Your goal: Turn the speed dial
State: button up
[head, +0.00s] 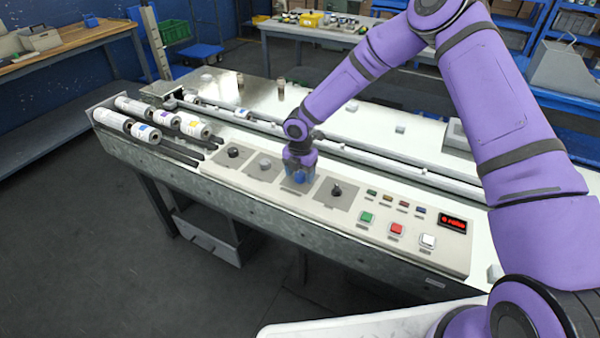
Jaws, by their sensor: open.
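A control panel (300,206) on the front of the machine carries a row of several dials on grey square plates. From left they are a black dial (233,151), a grey dial (264,164), a blue dial (299,178) and another black dial (336,190). The labels are too small to read, so I cannot tell which is the speed dial. My gripper (300,176) points down at the blue dial with its open fingers around or just above it. The fingers partly hide that dial, and I cannot tell whether they touch it.
Right of the dials are a green button (366,217), a red button (397,229), a white button (428,241), small coloured buttons and a red-lit display (453,223). White rolls (145,132) lie at the left end. A long guide rail (400,175) runs behind the panel.

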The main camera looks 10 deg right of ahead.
jog(key=c, duration=0.9)
jog(key=shift+m, duration=0.3)
jog(key=m, duration=0.4)
jog(key=shift+m, duration=0.3)
jog(key=m, duration=0.4)
jog(key=shift+m, duration=0.3)
jog(key=m, duration=0.3)
jog(key=shift+m, duration=0.3)
jog(key=m, duration=0.3)
jog(key=shift+m, duration=0.4)
jog(key=m, duration=0.6)
jog(key=shift+m, duration=0.3)
